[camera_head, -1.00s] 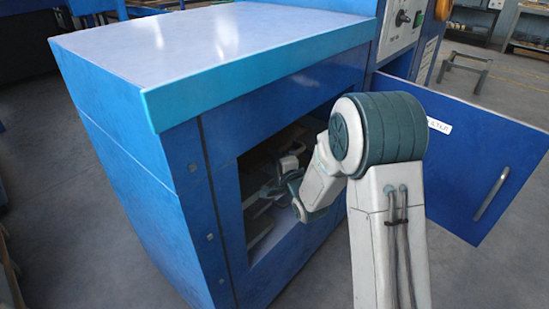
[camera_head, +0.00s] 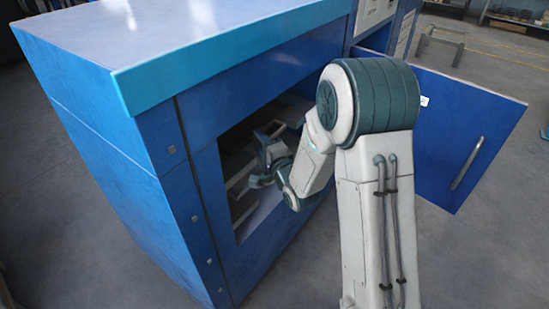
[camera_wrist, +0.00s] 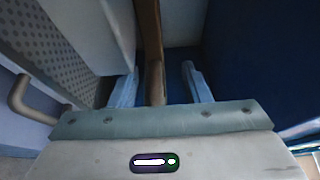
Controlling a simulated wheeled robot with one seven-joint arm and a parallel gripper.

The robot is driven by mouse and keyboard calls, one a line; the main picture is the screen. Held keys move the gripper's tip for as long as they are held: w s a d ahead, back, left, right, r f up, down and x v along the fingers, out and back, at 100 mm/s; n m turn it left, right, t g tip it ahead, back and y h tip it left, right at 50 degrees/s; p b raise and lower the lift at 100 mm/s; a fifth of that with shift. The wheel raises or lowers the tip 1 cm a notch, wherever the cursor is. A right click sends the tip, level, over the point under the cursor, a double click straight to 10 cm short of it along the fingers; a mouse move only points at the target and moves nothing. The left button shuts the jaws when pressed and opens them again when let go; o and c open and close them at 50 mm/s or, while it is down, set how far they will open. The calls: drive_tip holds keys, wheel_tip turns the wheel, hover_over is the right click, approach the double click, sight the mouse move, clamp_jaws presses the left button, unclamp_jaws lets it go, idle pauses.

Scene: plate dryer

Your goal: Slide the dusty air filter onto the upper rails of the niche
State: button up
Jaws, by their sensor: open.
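The niche (camera_head: 232,135) is the dark opening in the front of the blue cabinet, with pale rail-like ledges (camera_head: 240,178) inside. My gripper (camera_head: 262,165) is inside this opening, partly hidden by my own arm. In the wrist view my gripper (camera_wrist: 160,85) is open, with its two blue fingers apart. A brown edge, which looks like the air filter's frame (camera_wrist: 154,40), runs between the fingers, nearer the left one. I cannot tell whether it touches either finger. A small brown-edged piece (camera_head: 271,129) shows just above my gripper in the head view. Dust and the filter's face cannot be made out.
The blue door (camera_head: 455,140) with a grey handle (camera_head: 467,163) stands open at the right. The cabinet's pale top (camera_head: 180,35) is clear. In the wrist view a perforated panel (camera_wrist: 55,50) and a bent handle (camera_wrist: 25,103) lie at the left.

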drive_tip(key=p+v, duration=0.3)
drive_tip(key=v, duration=0.4)
drive_tip(key=shift+r+p, duration=0.2)
drive_tip(key=shift+p, duration=0.2)
drive_tip(key=p, duration=0.3)
drive_tip(key=shift+s+d, duration=0.25)
drive_tip(key=shift+s, duration=0.1)
drive_tip(key=shift+s+p, duration=0.1)
drive_tip(key=shift+p, duration=0.4)
drive_tip(key=p+v, duration=0.1)
drive_tip(key=p, duration=0.4)
drive_tip(key=shift+s+d+f, duration=0.1)
drive_tip(key=shift+s+d, duration=0.1)
drive_tip(key=shift+s, duration=0.15)
drive_tip(key=shift+f, duration=0.1)
